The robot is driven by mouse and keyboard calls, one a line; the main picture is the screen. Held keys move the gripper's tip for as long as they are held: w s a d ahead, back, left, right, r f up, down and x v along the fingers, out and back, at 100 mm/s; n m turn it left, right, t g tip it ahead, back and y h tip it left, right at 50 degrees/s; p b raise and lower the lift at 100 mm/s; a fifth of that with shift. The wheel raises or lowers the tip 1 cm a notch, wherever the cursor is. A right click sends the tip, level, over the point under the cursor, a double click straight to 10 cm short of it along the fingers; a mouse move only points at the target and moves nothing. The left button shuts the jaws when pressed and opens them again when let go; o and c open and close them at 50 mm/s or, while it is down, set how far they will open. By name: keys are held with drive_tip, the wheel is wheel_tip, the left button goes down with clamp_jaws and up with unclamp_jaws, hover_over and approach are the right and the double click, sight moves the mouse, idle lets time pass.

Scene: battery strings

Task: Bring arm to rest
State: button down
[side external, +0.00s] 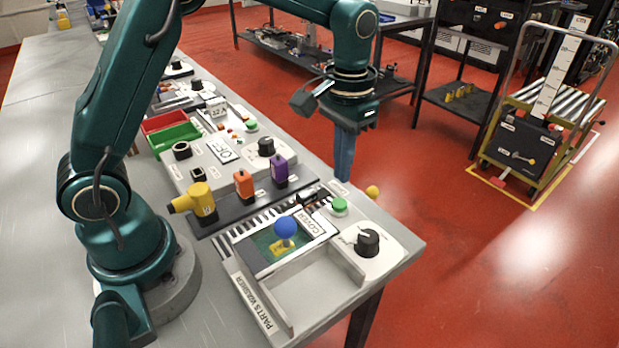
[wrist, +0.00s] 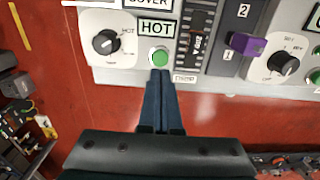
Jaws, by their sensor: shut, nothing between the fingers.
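My gripper (side external: 344,155) points straight down near the bench's right edge, with its blue-grey fingers shut together and nothing between them. In the wrist view my gripper (wrist: 160,75) has its fingertips over or just in front of a green button (wrist: 159,57) beside the HOT label (wrist: 157,29). I cannot tell whether they touch it. In the side view the parts washer (side external: 300,262) sits at the bench's near end, with a green button (side external: 339,205) and a black knob (side external: 367,241) on its panel.
A blue ball-topped piece (side external: 285,227) stands in the washer's bay. Red (side external: 165,121) and green (side external: 174,138) bins lie behind. Red floor (side external: 450,250) is open to the right.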

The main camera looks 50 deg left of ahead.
drive_tip(key=s+a+r+t, duration=0.1)
drive_tip(key=s+r+t, duration=0.3)
drive_tip(key=s+r, duration=0.45)
drive_tip(key=s+f+t, duration=0.1)
drive_tip(key=s, duration=0.6)
drive_tip(key=shift+s+a+f+t, duration=0.25)
drive_tip(key=shift+a+f+t, duration=0.05)
drive_tip(key=shift+a+f, duration=0.1)
idle(0.6)
